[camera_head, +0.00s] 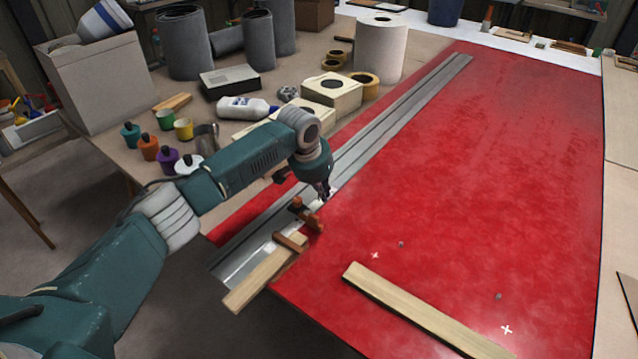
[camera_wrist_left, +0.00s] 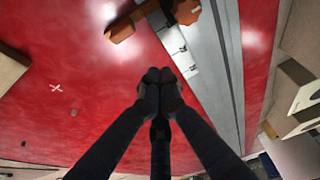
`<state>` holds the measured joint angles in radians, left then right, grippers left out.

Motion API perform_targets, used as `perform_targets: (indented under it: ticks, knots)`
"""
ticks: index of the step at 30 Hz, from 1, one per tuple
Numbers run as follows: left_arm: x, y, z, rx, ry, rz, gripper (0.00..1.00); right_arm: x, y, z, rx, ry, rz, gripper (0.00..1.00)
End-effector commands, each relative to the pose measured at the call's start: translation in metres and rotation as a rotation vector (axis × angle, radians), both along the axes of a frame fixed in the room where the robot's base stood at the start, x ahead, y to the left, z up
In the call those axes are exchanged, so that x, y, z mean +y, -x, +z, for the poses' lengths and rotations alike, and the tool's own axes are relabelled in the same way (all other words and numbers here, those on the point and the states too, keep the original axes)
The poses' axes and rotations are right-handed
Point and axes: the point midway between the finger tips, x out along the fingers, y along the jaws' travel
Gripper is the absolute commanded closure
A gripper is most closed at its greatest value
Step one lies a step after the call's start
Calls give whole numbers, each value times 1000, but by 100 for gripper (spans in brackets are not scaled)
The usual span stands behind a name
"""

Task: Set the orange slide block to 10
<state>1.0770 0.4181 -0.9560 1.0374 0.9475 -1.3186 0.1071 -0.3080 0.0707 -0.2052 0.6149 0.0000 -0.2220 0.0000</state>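An orange-brown block with a rounded knob (camera_head: 304,213) sits at the near end of the grey metal rail (camera_head: 380,130), against the red sheet's edge. I take it for the slide block; it also shows at the top of the left wrist view (camera_wrist_left: 128,24). A white strip with small dark marks (camera_wrist_left: 180,48) lies beside it on the rail; its numbers cannot be read. My left gripper (camera_wrist_left: 160,76) has its fingertips together with nothing seen between them. In the head view the left gripper (camera_head: 325,191) is just beyond the block, apparently apart from it. My right gripper is out of view.
A wooden strip (camera_head: 262,275) with a brown piece (camera_head: 290,241) across it projects at the near edge. Another wooden strip (camera_head: 420,310) lies on the red sheet (camera_head: 480,170).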

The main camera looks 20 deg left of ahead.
Motion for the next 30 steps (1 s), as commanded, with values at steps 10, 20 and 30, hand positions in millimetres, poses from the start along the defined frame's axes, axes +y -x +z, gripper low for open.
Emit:
perform_targets:
  ticks: [10, 20, 30]
  knots:
    - [5, 13, -19, 0, 0, -1, 100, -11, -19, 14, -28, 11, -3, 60]
    - [11, 31, -21, -1, 2, 1, 100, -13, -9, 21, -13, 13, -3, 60]
    - [11, 32, -20, 0, 1, 1, 100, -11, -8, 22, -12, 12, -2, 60]
